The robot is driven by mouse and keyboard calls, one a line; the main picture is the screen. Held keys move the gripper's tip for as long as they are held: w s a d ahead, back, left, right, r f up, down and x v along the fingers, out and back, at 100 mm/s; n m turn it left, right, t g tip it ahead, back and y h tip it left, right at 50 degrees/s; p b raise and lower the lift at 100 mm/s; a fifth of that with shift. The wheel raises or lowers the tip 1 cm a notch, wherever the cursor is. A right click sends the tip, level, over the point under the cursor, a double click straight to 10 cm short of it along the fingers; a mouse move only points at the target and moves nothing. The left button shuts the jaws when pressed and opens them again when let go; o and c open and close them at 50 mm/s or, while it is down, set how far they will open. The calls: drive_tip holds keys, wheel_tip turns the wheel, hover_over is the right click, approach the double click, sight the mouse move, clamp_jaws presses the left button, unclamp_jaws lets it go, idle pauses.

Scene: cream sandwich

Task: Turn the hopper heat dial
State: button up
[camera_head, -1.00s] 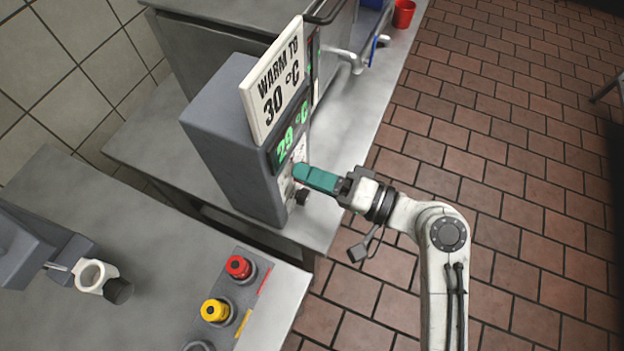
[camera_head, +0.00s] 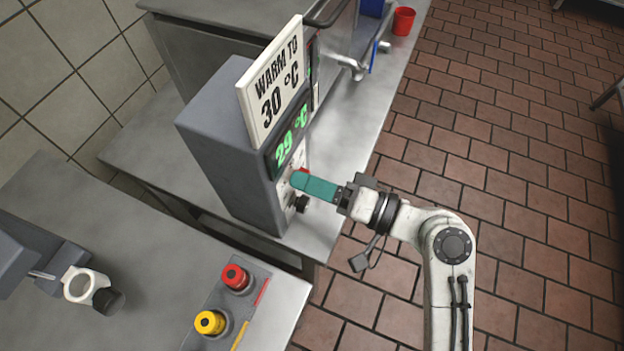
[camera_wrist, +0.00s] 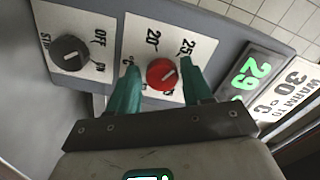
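The red heat dial (camera_wrist: 162,74) sits on a white scale plate marked 20 and 25 in the wrist view. In the head view only a bit of its red (camera_head: 304,171) shows behind my teal fingers. The grey control box (camera_head: 228,150) has a green display (camera_head: 290,148) reading 29 °C. A sign (camera_head: 275,85) above it says WARM TO 30 °C. My gripper (camera_wrist: 160,64) is open, with one teal finger on each side of the dial and small gaps visible. It also shows in the head view (camera_head: 296,181), pointing at the box front.
A black STIR knob (camera_wrist: 69,53) with OFF and ON marks is beside the dial. Red (camera_head: 236,277) and yellow (camera_head: 210,322) buttons sit on the near counter. A red cup (camera_head: 403,20) stands at the back. The tiled floor at right is mostly free.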

drive_tip(key=shift+o, duration=1)
drive_tip(key=shift+d, duration=0.1)
drive_tip(key=v, duration=1)
drive_tip(key=shift+d+b, duration=0.3)
drive_tip(key=shift+b, duration=0.1)
drive_tip(key=shift+s+r, duration=0.1)
drive_tip(key=shift+s, duration=0.05)
drive_tip(key=s+d+f+g+h+p, duration=0.1)
drive_tip(key=s+d+f+h+p, duration=0.1)
drive_tip(key=s+d+f+h, duration=0.3)
drive_tip(key=d+f+g+h+p, duration=0.1)
drive_tip(key=f+h, duration=0.2)
drive_tip(key=f, duration=0.3)
drive_tip(key=s+d+f+m+g+h+p, duration=0.1)
drive_tip(key=s+d+f+g+h+p, duration=0.1)
drive_tip(key=s+d+h, duration=0.7)
drive_tip(key=s+d+g+p, duration=0.1)
drive_tip(key=s+d, duration=0.1)
drive_tip(key=d, duration=0.2)
drive_tip(key=shift+m, duration=0.3)
